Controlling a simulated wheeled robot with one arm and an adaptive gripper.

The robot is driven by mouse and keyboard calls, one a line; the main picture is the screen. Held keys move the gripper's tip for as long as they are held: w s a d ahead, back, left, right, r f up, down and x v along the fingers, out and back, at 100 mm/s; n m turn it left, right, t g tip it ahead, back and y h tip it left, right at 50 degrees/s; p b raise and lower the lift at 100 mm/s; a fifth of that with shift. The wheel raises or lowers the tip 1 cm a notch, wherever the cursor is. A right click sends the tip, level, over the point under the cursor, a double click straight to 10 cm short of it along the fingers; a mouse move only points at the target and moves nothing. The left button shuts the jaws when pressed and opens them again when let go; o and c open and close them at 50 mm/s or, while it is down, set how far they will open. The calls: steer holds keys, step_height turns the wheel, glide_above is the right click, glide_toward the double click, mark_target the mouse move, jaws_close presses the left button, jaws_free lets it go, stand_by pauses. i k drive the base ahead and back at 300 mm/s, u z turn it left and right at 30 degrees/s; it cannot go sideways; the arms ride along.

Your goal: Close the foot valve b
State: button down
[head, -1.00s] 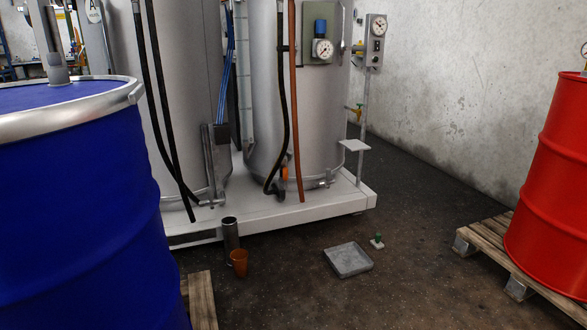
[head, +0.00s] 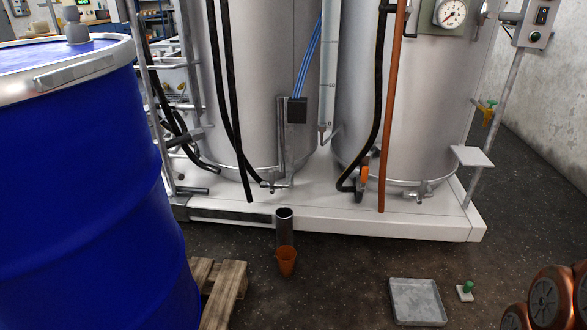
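At the foot of the right-hand tank (head: 435,125), a valve with an orange handle (head: 363,174) sits beside the lower end of a black hose. I cannot read a label on it, and its open or shut position is too small to tell. A small grey outlet fitting (head: 418,191) is at the same tank's base, to the right. At the foot of the left-hand tank (head: 250,80) is another grey fitting (head: 276,184). My gripper is not in view.
A blue drum (head: 85,190) on a wooden pallet (head: 225,290) fills the left. A metal cylinder (head: 284,232) and orange cup (head: 286,262) stand before the white skid (head: 340,222). A grey tray (head: 417,302) and green-handled item (head: 466,290) lie on the floor, right.

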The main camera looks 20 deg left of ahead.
mark_target(365, 170)
steer(key=u, duration=0.9)
steer(key=i, duration=0.85)
steer(key=u, duration=0.75)
